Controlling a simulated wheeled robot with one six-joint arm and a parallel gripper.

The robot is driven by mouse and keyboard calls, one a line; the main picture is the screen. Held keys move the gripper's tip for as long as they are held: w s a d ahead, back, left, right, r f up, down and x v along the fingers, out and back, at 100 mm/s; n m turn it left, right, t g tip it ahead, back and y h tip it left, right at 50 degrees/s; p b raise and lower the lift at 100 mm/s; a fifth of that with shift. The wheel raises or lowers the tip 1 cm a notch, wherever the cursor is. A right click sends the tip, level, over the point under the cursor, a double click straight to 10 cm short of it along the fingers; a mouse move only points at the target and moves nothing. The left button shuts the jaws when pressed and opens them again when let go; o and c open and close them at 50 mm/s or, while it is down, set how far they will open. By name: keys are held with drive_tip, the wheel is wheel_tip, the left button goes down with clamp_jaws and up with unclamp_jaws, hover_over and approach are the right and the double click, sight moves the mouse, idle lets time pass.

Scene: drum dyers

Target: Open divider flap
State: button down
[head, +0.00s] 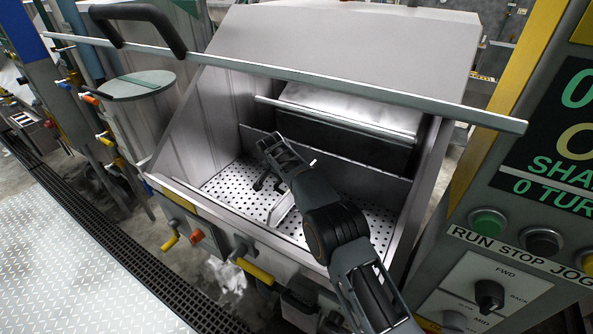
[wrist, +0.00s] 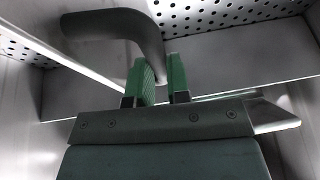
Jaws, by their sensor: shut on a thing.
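In the wrist view, my gripper (wrist: 160,80) has its two green-padded fingers closed around the lower end of a dark curved handle (wrist: 110,22). The head view shows my gripper (head: 276,150) reaching down inside the open steel tub, with my dark arm coming from the lower right. A plain steel panel (wrist: 235,68) lies behind the fingers in the wrist view. In the head view, a low steel panel (head: 365,176) crosses the back of the tub. I cannot tell which panel the handle is fixed to, and my arm hides part of the tub.
The tub's perforated floor (head: 235,180) lies under my gripper. A long steel bar (head: 350,85) crosses above the opening, and a metal rail (head: 340,118) sits at the back. A control panel (head: 500,260) stands close at the right. Diamond-plate floor (head: 70,260) is clear at lower left.

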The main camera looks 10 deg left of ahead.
drive_tip(key=shift+a+f+p, duration=0.65)
drive_tip(key=shift+a+p, duration=0.1)
drive_tip(key=shift+a, duration=0.05)
drive_tip(key=c, duration=1.4)
unclamp_jaws()
drive_tip(key=o, duration=0.3)
drive_tip(key=shift+w+r, duration=0.2)
drive_tip(key=b+v, duration=0.2)
drive_tip(key=v, duration=1.1)
drive_tip(key=shift+r, duration=0.45)
drive_tip(key=shift+s, duration=0.1)
